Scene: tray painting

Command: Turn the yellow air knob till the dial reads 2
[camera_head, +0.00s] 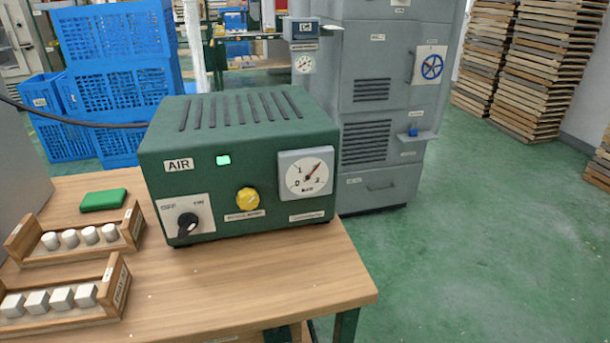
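The green air box (205,160) stands on the wooden table, with an AIR label and a lit green lamp on its front. The yellow air knob (247,199) sits low in the middle of the front. The white dial (306,174) is at the right of the front. Neither of my grippers is in view, and nothing touches the knob.
Two wooden racks with white pieces, an upper rack (132,224) and a lower rack (118,290), and a green block (103,200) lie on the table's left. The table (270,285) is bare before the box. A grey cabinet (375,120) stands behind; blue crates (115,45) are back left.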

